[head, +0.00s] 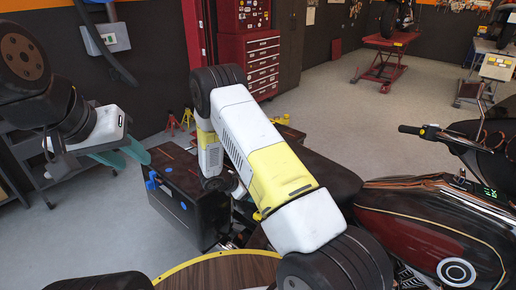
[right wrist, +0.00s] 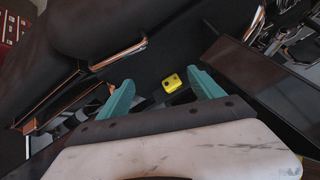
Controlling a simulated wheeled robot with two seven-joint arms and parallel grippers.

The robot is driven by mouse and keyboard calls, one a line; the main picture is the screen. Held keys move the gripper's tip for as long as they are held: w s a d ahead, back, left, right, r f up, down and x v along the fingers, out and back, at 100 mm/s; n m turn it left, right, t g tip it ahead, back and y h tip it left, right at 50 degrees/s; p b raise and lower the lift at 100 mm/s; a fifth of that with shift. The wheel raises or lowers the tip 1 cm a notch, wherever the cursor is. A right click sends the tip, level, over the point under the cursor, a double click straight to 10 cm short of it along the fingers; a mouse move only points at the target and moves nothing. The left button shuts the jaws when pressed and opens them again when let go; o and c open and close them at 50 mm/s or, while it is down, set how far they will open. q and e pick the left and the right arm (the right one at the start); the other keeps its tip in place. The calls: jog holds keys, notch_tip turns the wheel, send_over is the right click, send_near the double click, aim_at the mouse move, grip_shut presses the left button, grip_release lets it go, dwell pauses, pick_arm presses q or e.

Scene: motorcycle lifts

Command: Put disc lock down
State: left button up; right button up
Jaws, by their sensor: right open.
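A small yellow block with dark round spots, which looks like the disc lock (right wrist: 171,83), shows in the right wrist view between and beyond my fingertips. My right gripper (right wrist: 161,92) is open, its teal fingers spread apart, with visible gaps to the yellow block. I cannot tell what surface the block rests on. In the head view my right gripper is hidden behind my own arm. My left gripper (head: 120,154) is at the left, its teal fingers apart with nothing seen between them, in front of a dark cart.
A motorcycle (head: 440,225) stands at the right. A black box with blue parts (head: 185,200) stands left of my right arm. A wooden top with a yellow edge (head: 225,272) is at the bottom. A red tool cabinet (head: 262,62) is behind; grey floor (head: 330,105) is open beyond.

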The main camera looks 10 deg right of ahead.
jog(key=s+d+r+m+g+y, duration=0.1)
jog(key=s+d+r+m, duration=0.2)
jog(key=r, duration=0.6)
jog(key=s+r+m+y, duration=0.1)
jog(key=s+r+m, duration=0.3)
jog(key=r, duration=0.5)
jog(key=s+d+r+m+g+y, duration=0.15)
jog(key=r+m, duration=0.25)
jog(key=r, duration=0.5)
jog(key=s+a+r+m+t+y, duration=0.2)
jog(key=s+r+m, duration=0.3)
jog(key=s+r, duration=0.3)
jog(key=s+a+r+m+t+y, duration=0.1)
jog(key=s+r+m+y, duration=0.3)
jog(key=s, duration=1)
notch_tip(320, 180, up, 4)
jog(key=shift+a+f+m+t, duration=0.15)
jog(key=shift+a+m+t, duration=0.25)
jog(key=shift+t, duration=0.25)
